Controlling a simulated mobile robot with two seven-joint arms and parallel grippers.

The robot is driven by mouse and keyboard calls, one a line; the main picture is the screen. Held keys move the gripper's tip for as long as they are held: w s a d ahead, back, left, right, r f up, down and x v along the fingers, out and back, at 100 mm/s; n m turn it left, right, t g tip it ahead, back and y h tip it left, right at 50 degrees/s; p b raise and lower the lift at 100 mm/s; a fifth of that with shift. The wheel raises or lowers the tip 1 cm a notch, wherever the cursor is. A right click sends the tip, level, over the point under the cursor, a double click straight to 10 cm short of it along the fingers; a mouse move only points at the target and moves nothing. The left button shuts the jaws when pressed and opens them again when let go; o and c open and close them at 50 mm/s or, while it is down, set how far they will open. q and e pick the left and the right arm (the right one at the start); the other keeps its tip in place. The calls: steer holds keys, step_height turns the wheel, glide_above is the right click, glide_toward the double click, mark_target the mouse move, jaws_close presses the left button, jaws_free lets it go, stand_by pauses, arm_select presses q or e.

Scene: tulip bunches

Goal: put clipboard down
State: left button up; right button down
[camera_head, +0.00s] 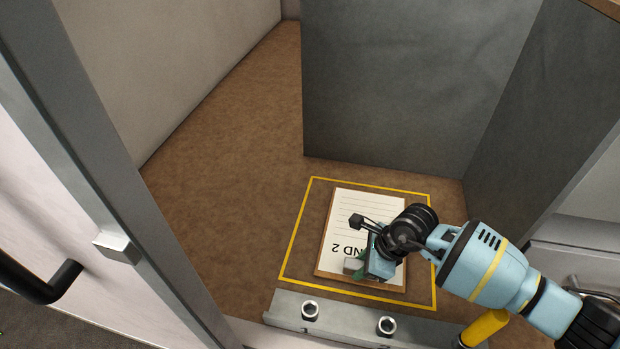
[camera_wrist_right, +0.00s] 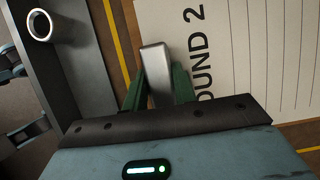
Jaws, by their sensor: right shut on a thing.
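The clipboard (camera_head: 350,205) is a brown board with a lined white sheet that reads "ROUND 2" in part. It appears to lie flat inside a yellow outline (camera_head: 297,228) on the brown floor; whether it fully touches the floor I cannot tell. My right gripper (camera_head: 358,267) is at its near edge and covers part of the sheet. In the right wrist view, the green fingers of my right gripper (camera_wrist_right: 158,92) are shut on the clipboard's silver clip (camera_wrist_right: 155,66), with the sheet (camera_wrist_right: 245,50) beside them. My left gripper is not in view.
A grey metal ledge (camera_head: 345,318) with two bolts runs along the near side. Tall grey panels (camera_head: 400,90) stand behind and to the right. A grey post (camera_head: 90,150) and a black handle (camera_head: 45,288) are at the left. The brown floor (camera_head: 220,165) left of the outline is clear.

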steer(key=shift+f, duration=0.15)
steer(key=c, duration=1.1)
jaws_free()
steer(key=shift+r, duration=0.45)
steer(key=p+v, duration=0.1)
steer(key=v, duration=1.1)
steer(key=shift+s, duration=0.1)
